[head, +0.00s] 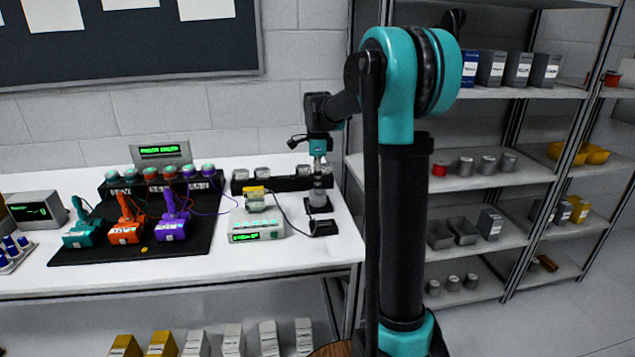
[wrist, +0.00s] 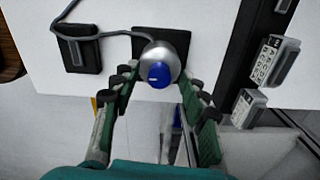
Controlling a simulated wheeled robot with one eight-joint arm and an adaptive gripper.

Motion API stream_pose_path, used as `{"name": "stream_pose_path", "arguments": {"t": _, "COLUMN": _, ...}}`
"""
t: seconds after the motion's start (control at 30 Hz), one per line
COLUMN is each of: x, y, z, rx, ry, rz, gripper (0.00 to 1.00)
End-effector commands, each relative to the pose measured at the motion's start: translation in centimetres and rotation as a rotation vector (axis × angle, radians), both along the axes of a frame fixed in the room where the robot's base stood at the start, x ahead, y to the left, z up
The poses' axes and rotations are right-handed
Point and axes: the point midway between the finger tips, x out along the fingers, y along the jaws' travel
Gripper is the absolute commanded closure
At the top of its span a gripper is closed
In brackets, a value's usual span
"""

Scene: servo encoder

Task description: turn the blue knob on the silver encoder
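The silver encoder (wrist: 171,49) is a rounded silver body on a black base plate, with the blue knob (wrist: 157,74) on its top, facing my wrist camera. My gripper (wrist: 161,84) is open, with one finger on each side of the knob and a visible gap to each. I cannot tell how far its tips are above the knob. In the head view my gripper (head: 319,178) points down over the encoder's black base (head: 319,207) at the right part of the white table; the knob cannot be made out there.
A grey cable runs from the encoder to a small black box (wrist: 76,50). A white device with a green display (head: 257,228) stands left of the encoder. A black rack with silver pieces (head: 262,184) stands behind it. A black mat (head: 90,254) holds teal, orange and purple tools.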

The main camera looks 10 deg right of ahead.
Motion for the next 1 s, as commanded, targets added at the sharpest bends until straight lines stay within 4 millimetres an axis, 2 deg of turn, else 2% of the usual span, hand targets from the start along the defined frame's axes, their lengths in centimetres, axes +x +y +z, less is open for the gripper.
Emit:
{"name": "stream_pose_path", "arguments": {"t": 0.23, "x": 0.0, "y": 0.0, "z": 0.1, "rx": 0.000, "ry": 0.001, "rz": 0.000, "gripper": 0.56}}
{"name": "stream_pose_path", "arguments": {"t": 0.37, "x": 0.0, "y": 0.0, "z": 1.0, "rx": 0.000, "ry": 0.001, "rz": 0.000, "gripper": 0.56}}
{"name": "stream_pose_path", "arguments": {"t": 0.8, "x": 0.0, "y": 0.0, "z": 9.3, "rx": 0.000, "ry": 0.001, "rz": 0.000, "gripper": 0.56}}
{"name": "stream_pose_path", "arguments": {"t": 1.0, "x": 0.0, "y": 0.0, "z": 11.5, "rx": 0.000, "ry": 0.000, "rz": 0.000, "gripper": 0.56}}
